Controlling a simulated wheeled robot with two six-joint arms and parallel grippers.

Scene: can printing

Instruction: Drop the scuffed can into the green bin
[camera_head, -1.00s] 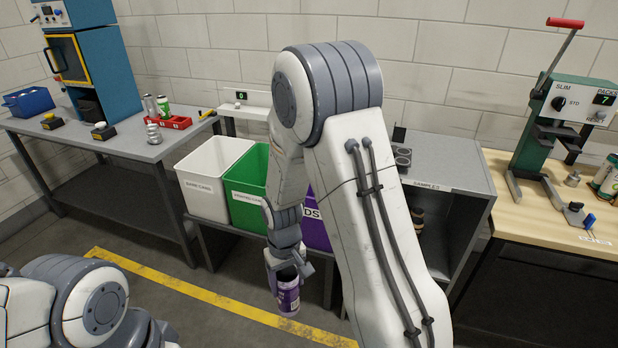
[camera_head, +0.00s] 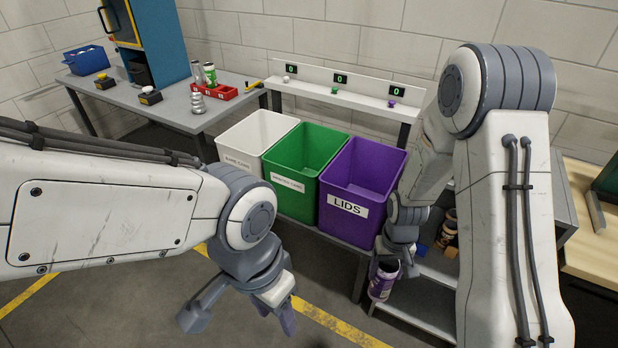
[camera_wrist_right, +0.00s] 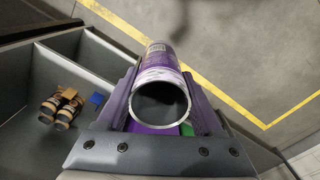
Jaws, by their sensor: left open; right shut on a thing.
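A purple can (camera_head: 381,283) with an open top is held in my right gripper (camera_head: 388,262), low in front of the shelf and right of the bins. In the right wrist view the purple can (camera_wrist_right: 160,68) sits between the two fingers, its open rim facing the camera, with whitish marks on its side. The green bin (camera_head: 290,202) stands in the middle of three bins, up and left of the held can; its label is too small to read surely. My left gripper (camera_head: 240,316) is open and empty in front of the bins.
A white bin (camera_head: 235,150) stands left of the green one, and a purple LIDS bin (camera_head: 345,228) stands right, between it and my right gripper. A ledge (camera_head: 340,93) with several counters reading 0 runs behind. Small brown items (camera_wrist_right: 62,108) lie in a shelf compartment.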

